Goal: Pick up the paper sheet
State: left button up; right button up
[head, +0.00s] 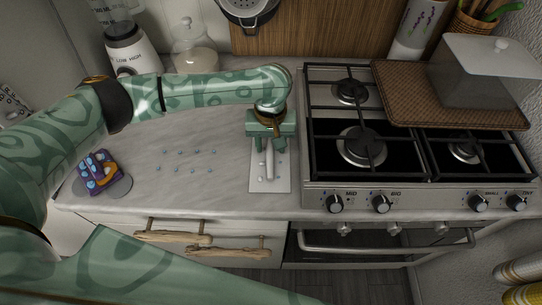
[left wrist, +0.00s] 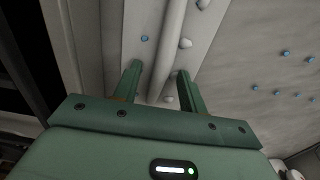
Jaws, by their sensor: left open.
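The white paper sheet (head: 281,184) lies on the marble counter just left of the stove. A pale rod (head: 269,163) and a few small pale pebbles lie on it. My left gripper (head: 268,146) is over the far part of the sheet, pointing down, with its fingers apart. In the left wrist view the open gripper (left wrist: 159,72) has the rod (left wrist: 171,40) running up from between its fingers, over the sheet (left wrist: 143,18). I cannot tell whether the fingers touch the sheet. The far part of the sheet is partly hidden by the gripper. My right gripper is out of view.
The stove (head: 318,190) stands close right of the sheet. Small blue beads (head: 185,168) are scattered left of it. A purple and orange object (head: 98,172) sits at the counter's left. A blender (head: 130,50) and glass jar (head: 194,50) stand behind. Driftwood handles (head: 168,237) are on the drawers below.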

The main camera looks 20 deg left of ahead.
aim_at(270, 147)
pick_arm(q)
jog(key=shift+r, duration=0.1)
grip_shut()
jog(key=shift+r, duration=0.2)
notch_tip(270, 147, up, 4)
jog(key=p, duration=0.2)
jog(key=shift+s+f+p, duration=0.1)
jog(key=shift+p, duration=0.3)
jog(key=s+a+r+p, duration=0.1)
jog(key=s+r+p, duration=0.5)
jog(key=s, duration=0.7)
jog(key=shift+s+a+r+p, duration=0.3)
jog(key=shift+s+r, duration=0.1)
jog(key=shift+r, duration=1)
